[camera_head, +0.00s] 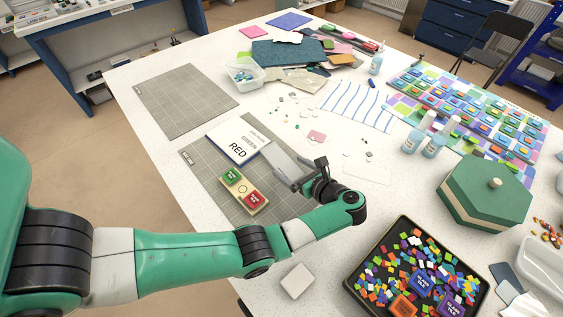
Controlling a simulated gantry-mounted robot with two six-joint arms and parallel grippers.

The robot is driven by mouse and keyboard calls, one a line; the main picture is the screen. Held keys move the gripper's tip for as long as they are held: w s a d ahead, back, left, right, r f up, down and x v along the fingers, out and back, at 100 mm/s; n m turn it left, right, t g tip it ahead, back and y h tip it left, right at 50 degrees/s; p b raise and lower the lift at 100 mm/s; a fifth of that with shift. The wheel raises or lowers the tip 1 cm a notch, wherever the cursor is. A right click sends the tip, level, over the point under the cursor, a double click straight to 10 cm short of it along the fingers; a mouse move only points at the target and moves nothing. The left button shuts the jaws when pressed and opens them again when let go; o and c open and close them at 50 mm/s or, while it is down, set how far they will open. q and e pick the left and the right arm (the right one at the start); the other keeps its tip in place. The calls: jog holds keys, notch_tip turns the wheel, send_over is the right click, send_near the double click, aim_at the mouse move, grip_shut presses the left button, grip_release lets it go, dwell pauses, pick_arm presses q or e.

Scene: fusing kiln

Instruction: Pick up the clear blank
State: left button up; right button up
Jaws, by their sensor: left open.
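My left arm reaches in from the left. My right gripper is not in view.
A wooden block (243,190) with green and red buttons sits on the near mat (200,160). A black tray (357,288) of coloured chips, a green hexagonal kiln (487,190) and small bottles (432,147) stand to the right. A white square tile (298,281) lies near the front edge.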

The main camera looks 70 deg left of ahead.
aim_at(282, 162)
pick_arm(q)
jog(key=x, duration=0.3)
jog(key=shift+s+a+f, duration=0.1)
jog(key=shift+a+f, duration=0.05)
jog(key=shift+a, duration=0.15)
grip_shut()
